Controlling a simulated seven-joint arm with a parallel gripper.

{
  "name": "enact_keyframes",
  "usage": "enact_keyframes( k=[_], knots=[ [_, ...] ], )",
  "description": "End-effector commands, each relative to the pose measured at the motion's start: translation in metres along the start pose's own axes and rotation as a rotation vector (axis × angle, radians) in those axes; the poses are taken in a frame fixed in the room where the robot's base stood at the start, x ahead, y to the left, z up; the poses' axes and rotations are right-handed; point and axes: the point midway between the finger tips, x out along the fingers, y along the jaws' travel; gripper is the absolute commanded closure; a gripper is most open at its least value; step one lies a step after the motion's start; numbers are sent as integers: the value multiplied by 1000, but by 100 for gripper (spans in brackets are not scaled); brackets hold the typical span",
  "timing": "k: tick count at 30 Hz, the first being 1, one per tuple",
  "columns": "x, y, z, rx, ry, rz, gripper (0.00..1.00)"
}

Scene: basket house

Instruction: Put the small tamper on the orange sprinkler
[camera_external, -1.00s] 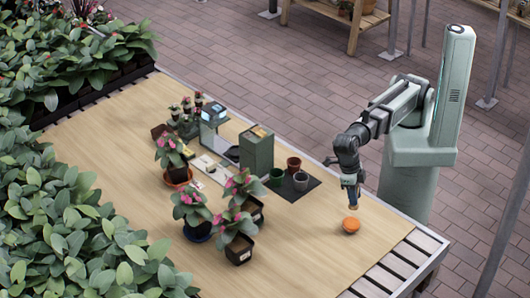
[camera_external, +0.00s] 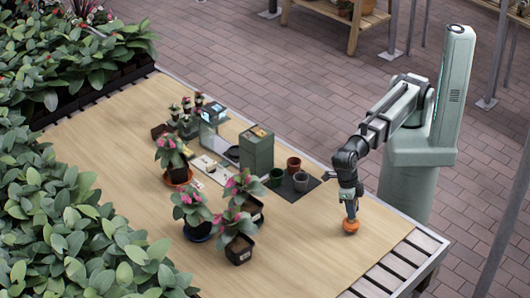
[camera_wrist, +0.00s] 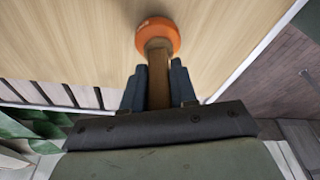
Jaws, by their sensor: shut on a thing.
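The orange sprinkler (camera_external: 351,227) is a small round orange thing on the wooden tabletop near its right end. It also shows in the wrist view (camera_wrist: 143,33), straight beyond my fingertips. The small tamper (camera_wrist: 158,75) is a brown wooden piece, held between the two dark fingers of my gripper (camera_wrist: 157,88). In the external view my gripper (camera_external: 350,195) points down right above the sprinkler, with the tamper (camera_external: 351,210) upright between them. The tamper's far end overlaps the sprinkler in both views. I cannot tell whether they touch.
Potted pink-flowered plants (camera_external: 240,247) stand left of the sprinkler. Small pots (camera_external: 301,181) on a dark mat and a green box (camera_external: 257,150) are behind. The tabletop (camera_external: 300,255) in front is clear. Slats (camera_external: 402,262) lie at the right edge.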

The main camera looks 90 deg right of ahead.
Motion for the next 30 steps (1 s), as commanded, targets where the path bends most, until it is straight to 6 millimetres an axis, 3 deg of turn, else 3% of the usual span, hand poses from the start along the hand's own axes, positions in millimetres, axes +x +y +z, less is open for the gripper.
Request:
enact_keyframes(
  k=[3,4,11,22,30],
  knots=[
    [3,0,1,0,0,0,100],
    [2,0,1,0,0,0,70],
    [2,0,0,0,0,0,48],
    [-2,0,0,0,0,1,47],
    [-33,1,0,0,0,3,47]
  ],
)
